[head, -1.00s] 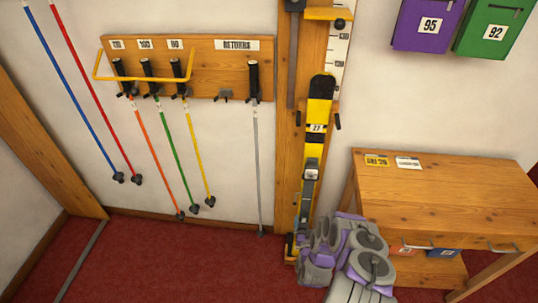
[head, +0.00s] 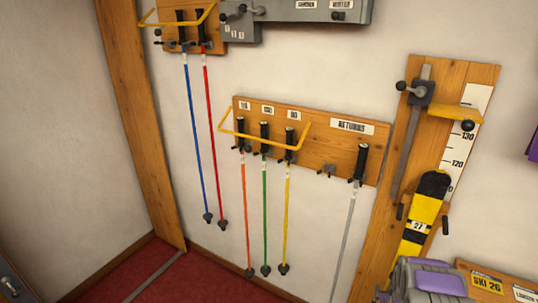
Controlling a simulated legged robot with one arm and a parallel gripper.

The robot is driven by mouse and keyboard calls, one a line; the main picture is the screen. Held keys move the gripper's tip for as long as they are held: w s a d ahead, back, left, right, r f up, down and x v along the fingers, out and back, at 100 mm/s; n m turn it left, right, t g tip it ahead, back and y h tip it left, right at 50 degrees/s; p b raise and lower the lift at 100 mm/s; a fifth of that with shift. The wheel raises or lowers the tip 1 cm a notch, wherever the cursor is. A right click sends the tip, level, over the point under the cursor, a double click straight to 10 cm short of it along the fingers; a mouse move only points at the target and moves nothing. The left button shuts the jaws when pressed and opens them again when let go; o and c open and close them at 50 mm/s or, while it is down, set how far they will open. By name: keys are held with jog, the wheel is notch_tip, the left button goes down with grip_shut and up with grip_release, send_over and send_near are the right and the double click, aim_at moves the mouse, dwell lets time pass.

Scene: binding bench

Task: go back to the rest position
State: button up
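Only a grey and purple part of my own arm shows, low at the right edge of the head view. It covers the lower part of the yellow and black ski (head: 423,215) marked 27, which stands upright against a wooden post (head: 385,235). My gripper's fingers do not show, so I cannot see whether they hold anything.
A returns rack (head: 310,150) holds orange, green, yellow and grey poles. A higher rack (head: 222,40) at left holds a blue pole (head: 193,140) and a red pole (head: 213,140). Some red floor (head: 130,275) is bare.

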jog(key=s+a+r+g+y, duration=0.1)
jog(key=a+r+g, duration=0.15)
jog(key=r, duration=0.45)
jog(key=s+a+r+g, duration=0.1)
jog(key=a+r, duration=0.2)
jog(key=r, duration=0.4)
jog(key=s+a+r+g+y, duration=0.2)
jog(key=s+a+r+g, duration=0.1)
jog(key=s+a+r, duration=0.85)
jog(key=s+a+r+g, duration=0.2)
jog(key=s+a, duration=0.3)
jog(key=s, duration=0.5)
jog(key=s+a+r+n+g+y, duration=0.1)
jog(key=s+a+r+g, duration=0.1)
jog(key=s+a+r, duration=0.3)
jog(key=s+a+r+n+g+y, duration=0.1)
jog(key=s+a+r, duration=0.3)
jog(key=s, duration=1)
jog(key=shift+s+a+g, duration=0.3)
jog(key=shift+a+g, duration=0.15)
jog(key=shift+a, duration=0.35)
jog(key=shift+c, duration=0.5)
